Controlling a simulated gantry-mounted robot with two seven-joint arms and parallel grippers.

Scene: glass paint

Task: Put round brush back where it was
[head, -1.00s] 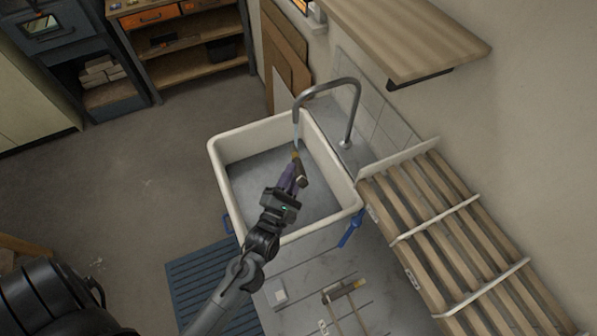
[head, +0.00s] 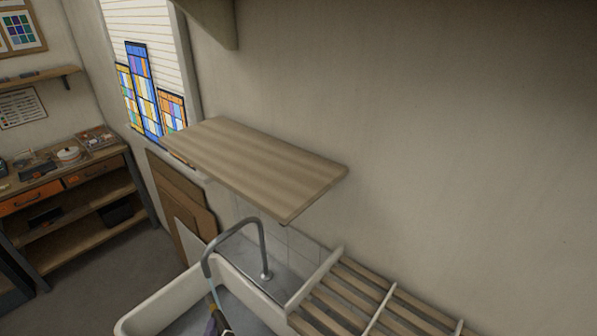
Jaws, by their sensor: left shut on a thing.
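My left gripper (head: 214,322) shows only in part at the bottom edge of the head view, over the sink. It is shut on the round brush (head: 213,306), of which only a small part shows, just below the tap's outlet. Most of the brush and of the gripper is cut off by the picture's edge. A pale blue streak of water seems to fall from the tap onto the brush. My right gripper is not in view.
The white sink (head: 158,302) has a grey curved tap (head: 262,246). A wooden slatted rack (head: 350,293) stands right of it. A bare wooden shelf (head: 250,165) juts from the wall above. A workbench (head: 75,180) and stained glass panels (head: 140,90) are at the left.

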